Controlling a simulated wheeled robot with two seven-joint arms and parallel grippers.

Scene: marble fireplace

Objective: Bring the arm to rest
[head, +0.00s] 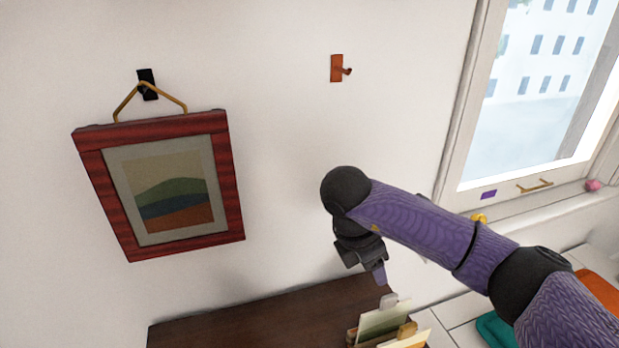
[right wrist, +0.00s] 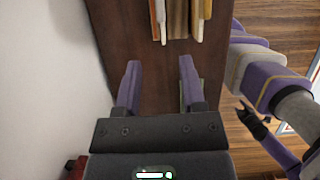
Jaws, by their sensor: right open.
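My right arm comes in from the lower right in the head view. My right gripper (head: 376,272) points down in front of the wall, above the dark wooden surface and well to the right of the picture. In the right wrist view its two purple fingers (right wrist: 160,75) are apart with nothing between them. A dark claw-like part of my other arm (right wrist: 250,115) shows at the right of that view, too small to read. The red-framed picture (head: 88,160) hangs by its cord from the black hook (head: 147,84), slightly tilted.
An empty orange hook (head: 337,69) is on the wall above the arm. The dark wooden surface (head: 250,325) is below, with cards or files in a holder (head: 385,322) near the gripper. A window (head: 460,110) with a sill is at the right. The wall between picture and arm is clear.

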